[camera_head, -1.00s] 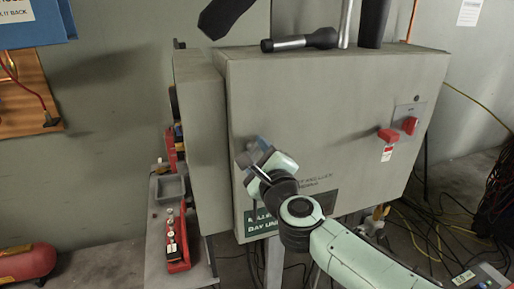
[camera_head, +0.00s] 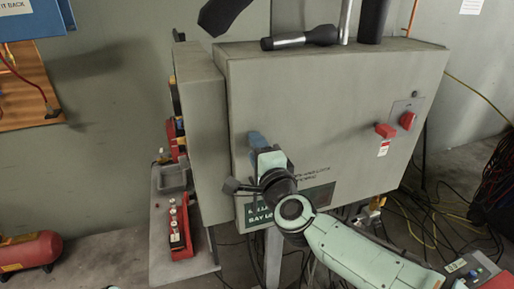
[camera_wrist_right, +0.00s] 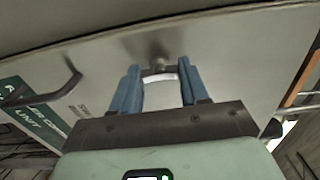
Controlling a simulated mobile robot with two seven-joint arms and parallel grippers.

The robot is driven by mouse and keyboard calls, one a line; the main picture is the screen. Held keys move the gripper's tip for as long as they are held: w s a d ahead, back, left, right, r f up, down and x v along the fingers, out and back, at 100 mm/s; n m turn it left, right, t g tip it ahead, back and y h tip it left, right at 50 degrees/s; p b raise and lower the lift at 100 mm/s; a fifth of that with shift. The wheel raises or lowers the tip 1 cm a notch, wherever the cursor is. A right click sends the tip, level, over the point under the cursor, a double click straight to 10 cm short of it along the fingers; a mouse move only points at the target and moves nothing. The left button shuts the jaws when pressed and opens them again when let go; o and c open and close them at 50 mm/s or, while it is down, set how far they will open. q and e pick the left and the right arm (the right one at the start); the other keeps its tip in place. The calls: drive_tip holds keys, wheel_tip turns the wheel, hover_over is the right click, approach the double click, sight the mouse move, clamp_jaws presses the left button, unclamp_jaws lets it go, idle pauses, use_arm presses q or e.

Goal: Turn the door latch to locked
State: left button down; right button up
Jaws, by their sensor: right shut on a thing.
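The grey cabinet door (camera_head: 330,100) faces me in the head view. My right gripper (camera_head: 258,142) is at its left part, above the dark green label (camera_head: 270,215). In the right wrist view, the blue fingers of my right gripper (camera_wrist_right: 158,82) are closed about a small dark door latch (camera_wrist_right: 158,70) on a short stem. The latch lies crosswise between the fingers. In the head view the gripper hides the latch. The wording near the latch is too small or covered to read fully. My left gripper is not in view.
A red handle with a tag (camera_head: 385,130) and a red switch (camera_head: 407,121) are at the door's right. A torch (camera_head: 300,39) lies on top. A dark curved handle (camera_wrist_right: 45,90) stands out left of the gripper in the wrist view. Cables lie on the floor at right.

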idle(0.5)
drive_tip(key=o, duration=1.1)
drive_tip(key=shift+c, duration=0.2)
drive_tip(key=shift+s, duration=0.1)
drive_tip(key=b+v, duration=0.1)
drive_tip(key=v, duration=1.2)
drive_tip(key=shift+s, duration=0.1)
